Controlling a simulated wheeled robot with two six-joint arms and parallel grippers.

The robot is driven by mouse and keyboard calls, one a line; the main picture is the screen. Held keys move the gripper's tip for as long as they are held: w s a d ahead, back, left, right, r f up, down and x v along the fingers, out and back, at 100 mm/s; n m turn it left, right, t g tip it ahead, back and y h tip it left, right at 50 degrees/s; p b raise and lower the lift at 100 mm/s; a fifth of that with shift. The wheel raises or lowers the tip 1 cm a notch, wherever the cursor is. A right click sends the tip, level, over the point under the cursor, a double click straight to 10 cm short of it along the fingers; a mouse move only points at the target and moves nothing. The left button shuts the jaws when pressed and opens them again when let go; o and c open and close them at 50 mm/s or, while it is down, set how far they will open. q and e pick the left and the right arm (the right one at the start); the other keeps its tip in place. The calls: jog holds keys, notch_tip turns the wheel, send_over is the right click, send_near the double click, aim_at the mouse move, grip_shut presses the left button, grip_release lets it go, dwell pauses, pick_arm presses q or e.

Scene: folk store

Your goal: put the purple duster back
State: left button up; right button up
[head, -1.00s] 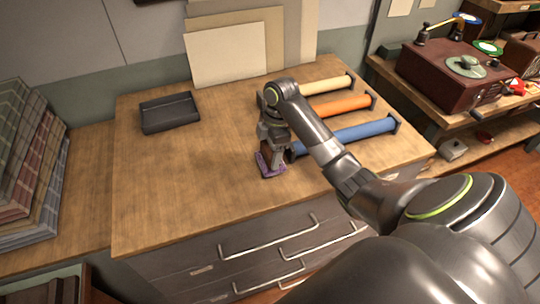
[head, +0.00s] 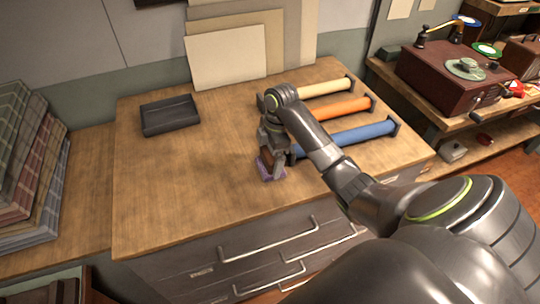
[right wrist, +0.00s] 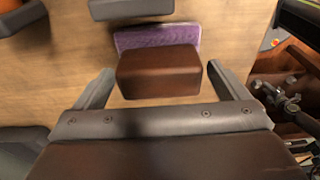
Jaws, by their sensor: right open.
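The purple duster has a brown block handle (right wrist: 158,72) and a purple pad (right wrist: 157,37). In the head view the duster (head: 268,166) is at the front of the wooden counter, just left of the blue roll. My right gripper (head: 271,150) is over it, partly hiding it. In the right wrist view the jaws are open, one finger on each side of the handle, with gaps showing. I cannot tell whether the pad rests flat on the counter. A black shallow tray (head: 169,114) lies at the counter's back left. My left gripper is out of view.
Cream (head: 328,86), orange (head: 341,106) and blue (head: 350,136) rolls lie at the counter's right. Folded cloths (head: 30,170) stand at the left. A record player (head: 462,75) sits on the right shelf. The counter's left and middle are clear.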

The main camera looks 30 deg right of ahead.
jog(key=r, duration=0.3)
jog(key=shift+d, duration=0.25)
notch_tip(320, 180, up, 9)
jog(key=d+p, duration=0.1)
jog(key=p, duration=0.6)
jog(key=shift+s+p, duration=0.2)
jog(key=shift+p, duration=0.2)
jog(key=shift+d+f, duration=0.1)
jog(key=shift+f, duration=0.1)
